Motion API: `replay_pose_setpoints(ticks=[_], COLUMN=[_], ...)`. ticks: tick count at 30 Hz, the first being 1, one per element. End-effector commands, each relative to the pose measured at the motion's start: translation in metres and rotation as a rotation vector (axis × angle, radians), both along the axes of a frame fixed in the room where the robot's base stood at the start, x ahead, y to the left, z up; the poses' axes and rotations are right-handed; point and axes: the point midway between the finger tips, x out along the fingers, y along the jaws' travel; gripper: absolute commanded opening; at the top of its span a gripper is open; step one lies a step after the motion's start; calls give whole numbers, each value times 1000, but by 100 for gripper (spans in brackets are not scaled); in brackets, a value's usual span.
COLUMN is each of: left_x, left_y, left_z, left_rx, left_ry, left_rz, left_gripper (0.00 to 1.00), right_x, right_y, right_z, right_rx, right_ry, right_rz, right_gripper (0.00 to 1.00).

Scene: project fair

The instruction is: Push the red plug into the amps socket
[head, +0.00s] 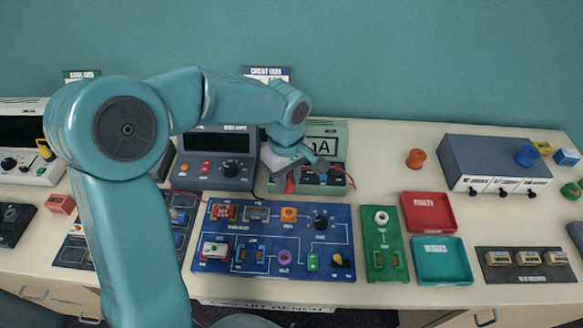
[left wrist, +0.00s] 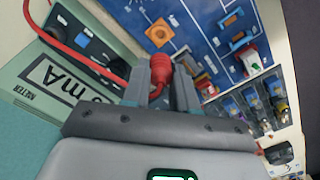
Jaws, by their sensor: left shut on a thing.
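My left gripper (head: 297,176) is shut on the red plug (head: 289,186), low at the front left of the green meter (head: 340,130). In the left wrist view the red plug (left wrist: 159,66) sits between the two fingertips (left wrist: 162,75), and its tip cannot be made out. The meter's display (left wrist: 60,80) reads mA. The meter's dark socket strip (left wrist: 88,44) lies to the left of the plug, with a blue ring on it; the socket labels are too small to read. A red lead (left wrist: 70,46) runs across the strip.
A blue circuit board (head: 270,270) with several parts lies in front of the meter. A dark bench supply (head: 217,155) stands left of it. Red (head: 429,230) and teal (head: 442,281) trays lie to the right.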

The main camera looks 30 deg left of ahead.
Motion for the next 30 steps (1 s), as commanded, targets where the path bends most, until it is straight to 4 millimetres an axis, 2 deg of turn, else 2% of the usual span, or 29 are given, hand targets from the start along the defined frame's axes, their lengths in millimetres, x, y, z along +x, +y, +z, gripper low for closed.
replay_pose_setpoints(ticks=[3,11,24,30], left_x=[1,4,1,0], left_y=[-2,-4,-4,-3], left_z=[-8,-17,-64,-77], left_rx=[0,0,0,0], left_ry=[-1,1,2,1], left_rz=[-1,-1,-1,0], left_gripper=[0,0,0,0], right_x=[0,0,0,0], right_y=[0,0,0,0], right_z=[-11,-18,-52,-64], right_rx=[0,0,0,0], right_ry=[0,0,0,0], right_rz=[0,0,0,0], right_gripper=[43,43,43,43])
